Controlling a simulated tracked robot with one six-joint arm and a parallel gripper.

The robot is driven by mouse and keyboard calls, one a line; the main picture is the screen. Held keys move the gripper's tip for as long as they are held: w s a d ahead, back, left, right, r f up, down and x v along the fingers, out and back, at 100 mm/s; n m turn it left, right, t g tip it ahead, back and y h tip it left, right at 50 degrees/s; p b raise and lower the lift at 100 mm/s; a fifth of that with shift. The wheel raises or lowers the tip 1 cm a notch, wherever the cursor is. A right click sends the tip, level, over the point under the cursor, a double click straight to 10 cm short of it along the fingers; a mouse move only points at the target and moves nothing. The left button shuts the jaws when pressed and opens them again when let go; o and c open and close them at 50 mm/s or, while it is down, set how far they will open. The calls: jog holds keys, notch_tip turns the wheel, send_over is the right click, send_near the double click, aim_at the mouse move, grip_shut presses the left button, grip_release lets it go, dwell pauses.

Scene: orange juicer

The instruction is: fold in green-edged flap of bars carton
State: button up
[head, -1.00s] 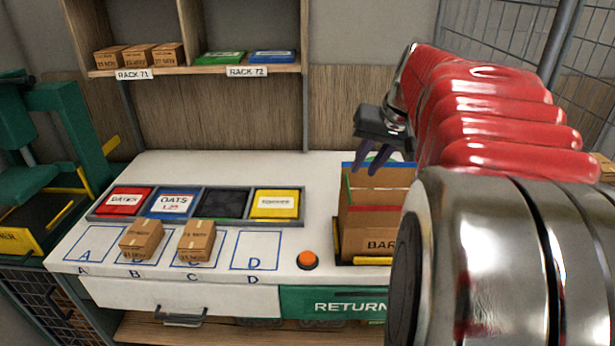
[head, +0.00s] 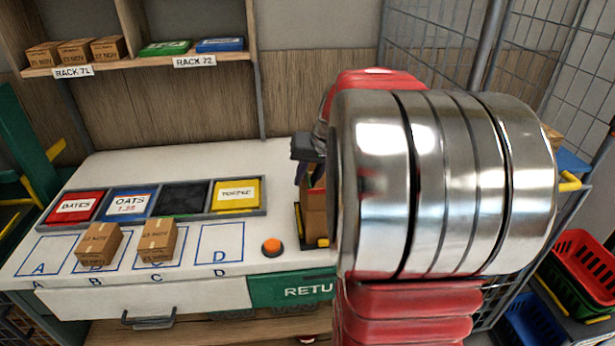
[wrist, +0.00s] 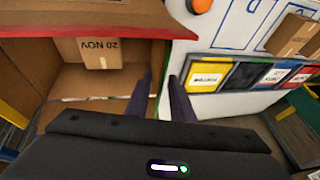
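The bars carton (head: 314,215) stands right of the orange button, mostly hidden behind my arm in the head view. In the wrist view I look down into the open carton (wrist: 85,80). A red-edged flap (wrist: 110,15) stretches across its top, and a small box labelled 20 NOV (wrist: 100,50) shows beneath it. My gripper (head: 301,180) is at the carton's left side. In the wrist view its two dark purple fingers (wrist: 163,80) are apart, over the carton's right-hand edge there.
The orange button (head: 271,247) and a tray (head: 60,221) of red, blue, black and yellow compartments lie left of the carton. Two small boxes (head: 157,241) stand on marked squares B and C. A wire cage (head: 425,50) rises behind my arm.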

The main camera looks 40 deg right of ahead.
jog(key=shift+w+f, duration=0.1)
jog(key=shift+f, duration=0.1)
jog(key=shift+c, duration=0.7)
grip_shut()
